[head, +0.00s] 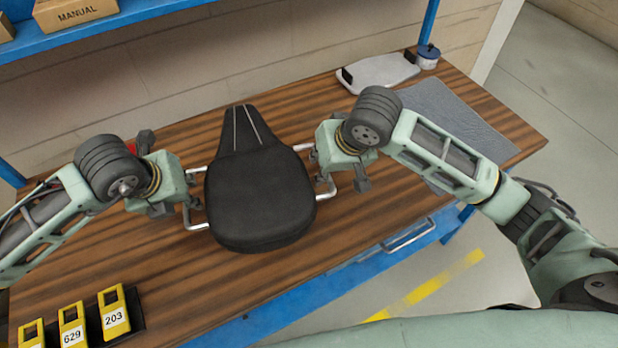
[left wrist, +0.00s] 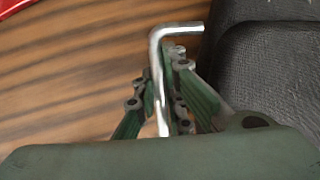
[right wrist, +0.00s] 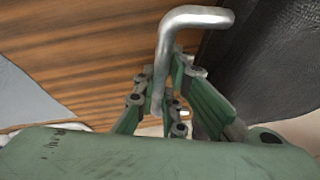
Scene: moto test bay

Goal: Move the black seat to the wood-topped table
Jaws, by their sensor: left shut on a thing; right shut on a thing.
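The black seat (head: 258,195) is over the wood-topped table (head: 350,215), with its narrow end toward the wall. It has a metal handle on each side. My left gripper (head: 185,190) is shut on the left handle (left wrist: 157,75), which shows between its fingers in the left wrist view. My right gripper (head: 325,170) is shut on the right handle (right wrist: 170,45), also seen between its fingers in the right wrist view. The seat's dark side shows beside both handles. I cannot tell whether the seat's underside touches the tabletop.
A grey mat (head: 455,120), a light grey panel (head: 380,72) and a small blue-lidded container (head: 428,57) are at the table's right end. Yellow numbered tags (head: 114,312) stand at the front left. A blue shelf (head: 130,14) with boxes is above. Something red lies behind my left gripper.

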